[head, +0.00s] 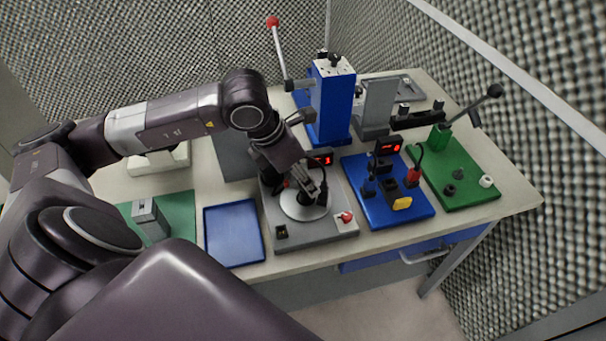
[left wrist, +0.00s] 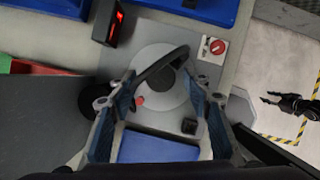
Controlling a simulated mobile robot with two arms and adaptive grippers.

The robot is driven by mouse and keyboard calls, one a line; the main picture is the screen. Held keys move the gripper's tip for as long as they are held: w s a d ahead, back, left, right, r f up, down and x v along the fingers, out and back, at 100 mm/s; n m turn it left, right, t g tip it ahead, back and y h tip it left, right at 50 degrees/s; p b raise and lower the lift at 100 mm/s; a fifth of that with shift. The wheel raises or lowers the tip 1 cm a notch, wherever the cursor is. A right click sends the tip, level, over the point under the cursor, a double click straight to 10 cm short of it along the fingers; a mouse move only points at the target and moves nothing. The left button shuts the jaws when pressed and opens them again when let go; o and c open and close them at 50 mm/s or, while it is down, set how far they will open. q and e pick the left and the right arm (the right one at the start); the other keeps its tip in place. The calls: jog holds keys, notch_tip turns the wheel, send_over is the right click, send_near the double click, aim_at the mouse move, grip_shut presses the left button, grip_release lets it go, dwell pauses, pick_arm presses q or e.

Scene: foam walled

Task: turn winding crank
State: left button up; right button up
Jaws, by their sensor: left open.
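The winding unit is a grey base (head: 332,233) with a pale round disc (head: 289,208) on top. In the left wrist view, a dark crank arm (left wrist: 160,66) runs across the disc (left wrist: 150,109) from a black hub. My left gripper (head: 312,190) is over the disc, and its fingers hide part of the crank in the head view. In the left wrist view the left gripper's fingers (left wrist: 160,84) are spread on either side of the hub, with no visible grip. What seems to be my right gripper (left wrist: 270,97) shows beyond the bench edge.
A blue tray (head: 234,234) lies left of the unit. A blue board (head: 385,211) with a display and a green board (head: 470,185) with a lever lie to the right. A tall blue press (head: 333,105) stands behind. The unit bears a red switch (head: 345,217).

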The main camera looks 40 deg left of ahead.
pick_arm(q)
jog(key=shift+d+f, duration=0.1)
jog(key=shift+f, duration=0.05)
jog(key=shift+c, duration=0.5)
jog(key=c, duration=1)
jog(key=shift+f+m+b, duration=0.1)
jog(key=shift+m+b, duration=0.3)
jog(key=shift+b, duration=0.2)
jog(key=shift+w+m+h+b, duration=0.15)
jog(key=shift+m+h+b, duration=0.35)
jog(key=shift+m+b, duration=0.4)
jog(key=shift+a+m+g+h+b, duration=0.25)
jog(key=shift+m+g+b, duration=0.4)
jog(key=shift+m, duration=0.65)
jog(key=shift+m+h+b, duration=0.25)
jog(key=shift+m+b, duration=0.15)
jog(key=shift+m, duration=0.2)
